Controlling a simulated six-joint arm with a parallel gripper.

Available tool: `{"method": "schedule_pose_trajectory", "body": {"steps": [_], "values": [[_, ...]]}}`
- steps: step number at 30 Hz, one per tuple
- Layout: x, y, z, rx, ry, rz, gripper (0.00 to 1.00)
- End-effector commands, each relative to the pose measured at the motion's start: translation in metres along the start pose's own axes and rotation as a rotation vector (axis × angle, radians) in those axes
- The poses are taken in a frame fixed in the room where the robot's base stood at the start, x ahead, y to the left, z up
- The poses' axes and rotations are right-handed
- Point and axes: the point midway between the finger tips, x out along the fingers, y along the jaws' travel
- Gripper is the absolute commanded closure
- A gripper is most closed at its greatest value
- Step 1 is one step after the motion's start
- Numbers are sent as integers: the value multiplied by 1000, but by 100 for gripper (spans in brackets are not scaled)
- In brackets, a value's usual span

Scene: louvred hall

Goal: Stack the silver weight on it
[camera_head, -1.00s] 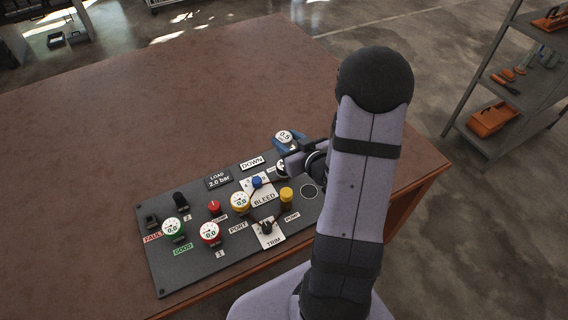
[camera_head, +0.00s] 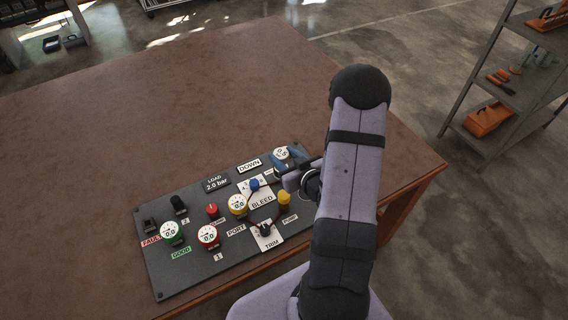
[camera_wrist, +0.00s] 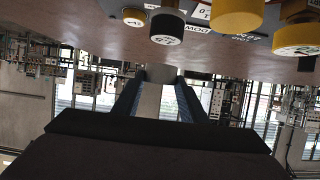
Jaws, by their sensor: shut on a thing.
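My gripper (camera_head: 289,160) is shut on a small round weight (camera_head: 281,152) with a white marked top, at the far right part of the dark panel (camera_head: 165,272). The blue fingers flank it. In the wrist view a grey piece (camera_wrist: 161,73) shows between the fingertips, probably this weight; its silver side is hard to make out. The spot under the weight is hidden by the weight and fingers, so I cannot tell whether it touches anything below. A display (camera_head: 216,184) reads LOAD 2.0 bar, beside a DOWN label (camera_head: 249,166).
Near my gripper stand a blue knob (camera_head: 254,184), a yellow knob (camera_head: 284,198) and a yellow gauge (camera_head: 238,205). A red gauge (camera_head: 208,236), a green gauge (camera_head: 171,233) and a black trim knob (camera_head: 265,230) stand nearer. The brown table (camera_head: 150,110) is clear behind the panel.

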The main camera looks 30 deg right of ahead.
Motion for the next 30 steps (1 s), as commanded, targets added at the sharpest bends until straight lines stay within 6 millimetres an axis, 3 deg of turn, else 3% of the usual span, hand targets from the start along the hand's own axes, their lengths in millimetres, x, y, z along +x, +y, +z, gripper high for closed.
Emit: {"method": "schedule_pose_trajectory", "body": {"steps": [12, 27, 28, 30], "values": [[13, 0, 31, 0, 0, -1, 87], [16, 0, 38, -1, 1, 0, 87], [15, 0, 37, 0, 0, 0, 55], [15, 0, 36, 0, 0, 0, 43]]}}
